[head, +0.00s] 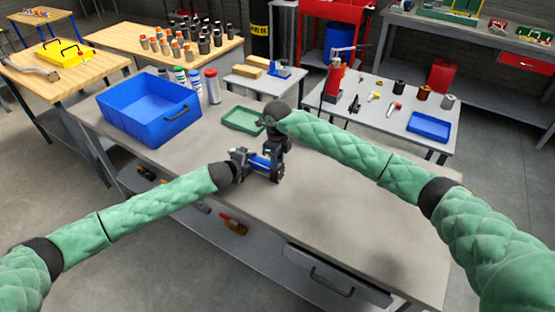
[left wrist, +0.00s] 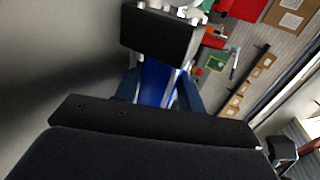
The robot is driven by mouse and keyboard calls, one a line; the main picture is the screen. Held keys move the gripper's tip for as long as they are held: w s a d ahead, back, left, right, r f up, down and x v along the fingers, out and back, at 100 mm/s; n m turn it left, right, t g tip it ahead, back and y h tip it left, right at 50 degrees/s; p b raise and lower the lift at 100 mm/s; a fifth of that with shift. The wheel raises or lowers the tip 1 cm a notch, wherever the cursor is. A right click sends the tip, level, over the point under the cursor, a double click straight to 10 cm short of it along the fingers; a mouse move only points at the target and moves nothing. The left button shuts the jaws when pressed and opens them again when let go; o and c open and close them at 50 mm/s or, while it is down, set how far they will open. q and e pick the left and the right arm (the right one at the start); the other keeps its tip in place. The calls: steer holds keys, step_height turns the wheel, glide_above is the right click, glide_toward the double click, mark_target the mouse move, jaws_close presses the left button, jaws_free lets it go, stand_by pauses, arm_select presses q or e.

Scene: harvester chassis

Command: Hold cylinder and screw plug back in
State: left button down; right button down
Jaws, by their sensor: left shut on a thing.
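The blue cylinder (head: 259,162) is held above the grey workbench (head: 330,215), near the middle of the head view. My left gripper (head: 252,163) is shut on it from the left. In the left wrist view the blue cylinder body (left wrist: 154,82) shows between the fingers, with a black block (left wrist: 160,32) beyond it. My right gripper (head: 277,166) hangs down at the cylinder's right end, very close to it. I cannot tell whether it touches. The plug cannot be made out; the right gripper may hide it.
A blue bin (head: 150,107) stands at the bench's left, with several spray cans (head: 196,84) behind it. A green tray (head: 243,119) lies behind the grippers. The bench's right half is clear. A drawer (head: 336,279) sits under the front edge.

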steer(key=c, duration=1.1)
jaws_free()
step_height(320, 180, up, 12)
arm_select(q)
steer(key=c, duration=0.8)
jaws_free()
steer(key=shift+o, duration=0.3)
steer(key=shift+f, duration=0.1)
steer(key=shift+s+f, duration=0.1)
steer(key=shift+f, duration=0.05)
arm_select(e)
steer(key=shift+f, duration=0.1)
